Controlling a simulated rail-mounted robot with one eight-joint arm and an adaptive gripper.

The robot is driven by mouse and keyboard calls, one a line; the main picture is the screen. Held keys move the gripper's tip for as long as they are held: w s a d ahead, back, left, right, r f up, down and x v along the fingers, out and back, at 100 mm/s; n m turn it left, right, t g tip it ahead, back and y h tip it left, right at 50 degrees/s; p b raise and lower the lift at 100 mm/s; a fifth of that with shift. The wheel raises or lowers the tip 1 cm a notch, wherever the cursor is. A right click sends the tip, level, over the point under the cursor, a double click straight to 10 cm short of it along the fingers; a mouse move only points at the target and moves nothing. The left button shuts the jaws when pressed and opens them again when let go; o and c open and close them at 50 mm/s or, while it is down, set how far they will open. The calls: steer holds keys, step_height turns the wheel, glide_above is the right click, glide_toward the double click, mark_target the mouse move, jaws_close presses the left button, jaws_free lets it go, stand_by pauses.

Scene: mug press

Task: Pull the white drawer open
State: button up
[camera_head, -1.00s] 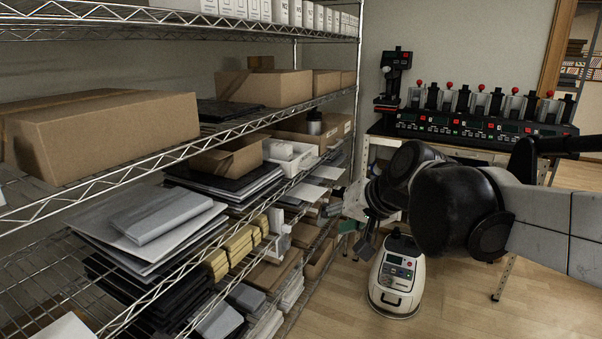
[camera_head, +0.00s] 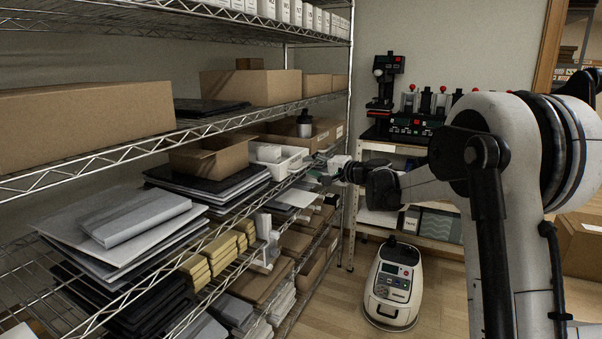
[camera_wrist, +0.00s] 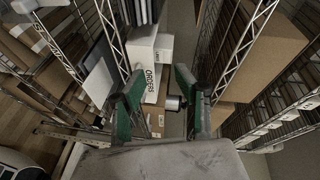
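The white drawer (camera_head: 283,168) is a small white open-topped bin on the middle wire shelf, next to an open cardboard box. In the wrist view, a white box face with dark printed characters (camera_wrist: 151,72), apparently this drawer, shows ahead between and left of my fingers. My gripper (camera_head: 322,167) is at the shelf edge just right of the drawer. In the wrist view its two green fingers (camera_wrist: 157,88) are spread apart with nothing clearly between them. I cannot tell whether a finger touches the drawer.
Wire shelf rails and a shelf post (camera_head: 347,115) are close to my gripper. A white floor machine (camera_head: 393,285) stands below. Floor in front of the shelf is partly clear.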

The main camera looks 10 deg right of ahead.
mark_target(303, 167)
steer(key=w+d+f+m+t+b, duration=0.2)
steer(key=w+d+f+m+t, duration=0.2)
steer(key=w+d+f, duration=0.55)
steer(key=shift+y, duration=0.4)
steer(key=x, duration=1)
steer(key=f+b+x, duration=0.1)
steer(key=x, duration=0.4)
steer(key=shift+w+a, duration=0.2)
steer(key=shift+a, duration=0.15)
jaws_close()
